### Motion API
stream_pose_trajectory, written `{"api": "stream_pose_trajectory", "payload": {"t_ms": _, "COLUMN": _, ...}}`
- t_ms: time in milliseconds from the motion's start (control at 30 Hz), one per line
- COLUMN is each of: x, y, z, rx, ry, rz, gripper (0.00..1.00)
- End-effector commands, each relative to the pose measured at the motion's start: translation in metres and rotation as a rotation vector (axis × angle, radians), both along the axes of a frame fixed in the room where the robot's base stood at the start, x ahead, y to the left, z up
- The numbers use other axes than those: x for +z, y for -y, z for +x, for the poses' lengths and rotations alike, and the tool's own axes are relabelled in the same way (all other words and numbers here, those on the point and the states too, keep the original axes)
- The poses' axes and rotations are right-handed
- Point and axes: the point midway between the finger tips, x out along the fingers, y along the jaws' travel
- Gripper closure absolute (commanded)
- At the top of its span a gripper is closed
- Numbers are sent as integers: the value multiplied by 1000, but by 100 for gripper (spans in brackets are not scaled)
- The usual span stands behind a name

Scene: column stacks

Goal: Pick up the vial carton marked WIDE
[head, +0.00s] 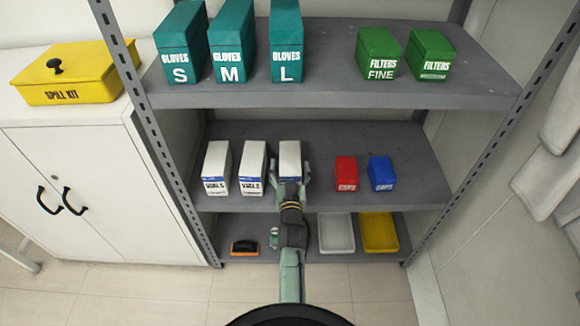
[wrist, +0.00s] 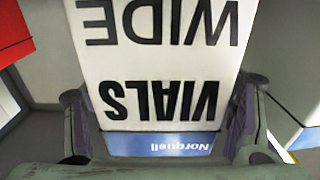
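The white vial carton marked WIDE (wrist: 160,60) fills the middle of the wrist view, its VIALS and WIDE lettering upside down and its blue Norquell band low in the picture. In the head view it is the rightmost of three white vial cartons (head: 290,158) and stands on the middle shelf. My gripper (head: 289,182) is at its front, with one finger on each side. In the wrist view the fingers (wrist: 160,118) flank the carton near the blue band. They look open around it; whether either touches is hard to tell.
Two more vial cartons stand to the left, the nearer (head: 252,168) close beside my gripper and the other (head: 217,168) farther off. A red box (head: 346,173) and a blue box (head: 381,173) stand to the right. The upper shelf (head: 330,92) overhangs the row. The shelf's far right is clear.

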Motion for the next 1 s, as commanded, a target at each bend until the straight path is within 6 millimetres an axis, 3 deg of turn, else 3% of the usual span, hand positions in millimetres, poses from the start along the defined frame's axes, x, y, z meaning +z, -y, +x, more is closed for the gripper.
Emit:
{"api": "stream_pose_trajectory", "payload": {"t_ms": 900, "x": 0, "y": 0, "z": 0, "rx": 0, "ry": 0, "rz": 0, "gripper": 89}}
{"api": "stream_pose_trajectory", "payload": {"t_ms": 1000, "x": 2, "y": 0, "z": 1, "rx": 0, "ry": 5, "rz": 0, "gripper": 92}}
